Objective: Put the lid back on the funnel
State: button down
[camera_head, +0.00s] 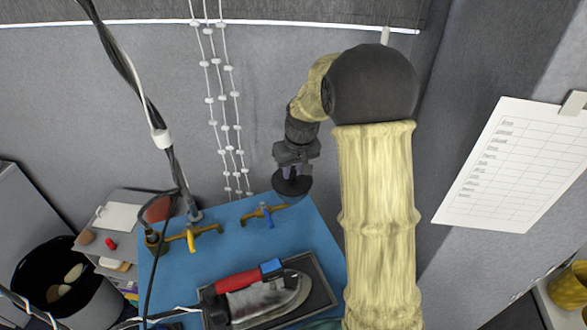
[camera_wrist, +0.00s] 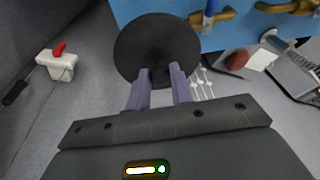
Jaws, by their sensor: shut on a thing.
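My gripper (camera_head: 294,158) is shut on a dark round lid (camera_head: 291,184), holding it by the middle. The lid hangs level or nearly so, by the back right edge of the blue tabletop in the head view. In the wrist view the lid (camera_wrist: 157,30) is a wide black disc just past my two purple-grey fingers (camera_wrist: 160,80). It overlaps the edge of the blue top there. I cannot make out a funnel in either view; it may be out of frame or hidden behind my arm.
The blue table (camera_head: 285,232) carries an iron (camera_head: 268,300) on a dark tray and brass fittings with yellow (camera_head: 191,240) and blue (camera_head: 268,219) handles. A dark bin (camera_head: 92,303) stands left. Beaded cords (camera_head: 218,110) hang behind. A cable (camera_head: 130,75) comes down left of my arm.

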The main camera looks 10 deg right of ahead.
jog(key=c, duration=0.7)
grip_release()
jog(key=shift+w+a+p+v, duration=0.1)
jog(key=shift+w+p+v, duration=0.15)
jog(key=shift+p+v, duration=0.8)
jog(key=shift+w+a+p+v, duration=0.1)
jog(key=shift+w+p+v, duration=0.15)
jog(key=shift+p+v, duration=0.75)
jog(key=shift+w+a+p+v, duration=0.15)
jog(key=shift+p+v, duration=0.45)
jog(key=shift+v, duration=0.8)
jog(key=shift+d+r, duration=0.1)
jog(key=shift+r, duration=0.05)
jog(key=shift+w, duration=0.1)
grip_shut()
jog(key=shift+s+d+b+x, duration=0.1)
jog(key=shift+s+b+x, duration=0.1)
jog(key=shift+b+x, duration=0.65)
jog(key=shift+s+d+b+x, duration=0.1)
jog(key=shift+s+b+x, duration=0.1)
jog(key=shift+b+x, duration=0.65)
jog(key=shift+s+b+x, duration=0.2)
jog(key=shift+b+x, duration=0.3)
jog(key=shift+x, duration=0.7)
